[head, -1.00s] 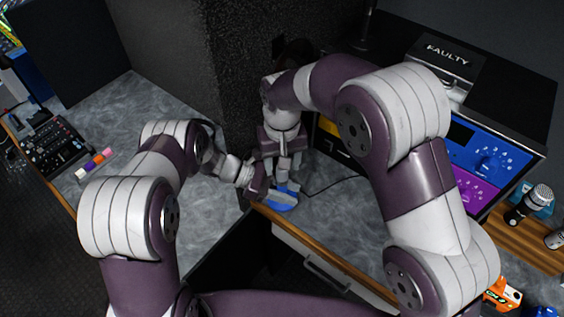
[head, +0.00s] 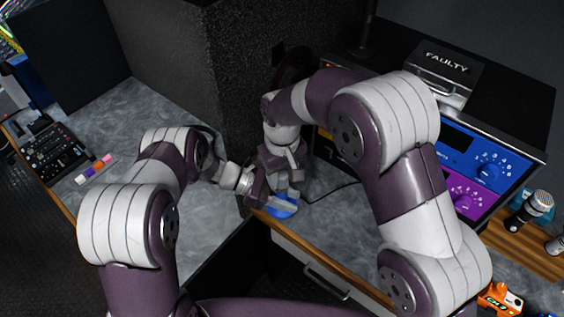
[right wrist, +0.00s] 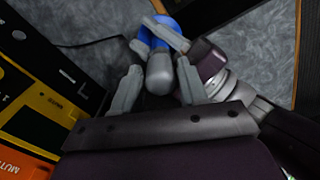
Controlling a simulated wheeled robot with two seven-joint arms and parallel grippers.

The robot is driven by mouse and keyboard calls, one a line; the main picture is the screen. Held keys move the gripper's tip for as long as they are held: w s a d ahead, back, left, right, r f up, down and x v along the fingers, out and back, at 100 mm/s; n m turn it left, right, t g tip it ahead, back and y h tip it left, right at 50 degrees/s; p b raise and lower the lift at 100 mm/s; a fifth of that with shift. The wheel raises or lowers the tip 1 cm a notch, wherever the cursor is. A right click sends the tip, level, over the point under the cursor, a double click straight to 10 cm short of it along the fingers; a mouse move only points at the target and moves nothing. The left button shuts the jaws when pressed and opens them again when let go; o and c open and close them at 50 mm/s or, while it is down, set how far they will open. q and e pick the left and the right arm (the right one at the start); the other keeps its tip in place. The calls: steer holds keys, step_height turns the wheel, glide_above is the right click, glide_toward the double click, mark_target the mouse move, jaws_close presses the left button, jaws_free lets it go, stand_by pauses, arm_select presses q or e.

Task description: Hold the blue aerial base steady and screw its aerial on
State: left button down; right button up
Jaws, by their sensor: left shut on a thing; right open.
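The blue aerial base (head: 284,208) sits near the wooden front edge of the grey worktop, and its blue side also shows in the right wrist view (right wrist: 143,34). My left gripper (head: 272,201) is shut on it from the left; its grey fingers cross the base in the right wrist view. The aerial (right wrist: 160,73), a grey round-ended rod, is seen nearly end-on above the base. My right gripper (right wrist: 160,68) is open above the base, with one finger on each side of the aerial. How far the aerial sits in the base is hidden.
A black equipment box (head: 520,105) labelled FAULTY stands right of the grippers. A dark textured pillar (head: 165,60) rises behind them. A thin black cable (head: 335,187) runs across the worktop. A mixer (head: 52,150) and coloured markers lie far left; microphones (head: 530,208) lie right.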

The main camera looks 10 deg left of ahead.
steer(key=shift+f, duration=1.25)
jaws_close()
steer(key=m, duration=0.3)
steer(key=shift+o, duration=1.5)
jaws_free()
steer(key=shift+r, duration=2.3)
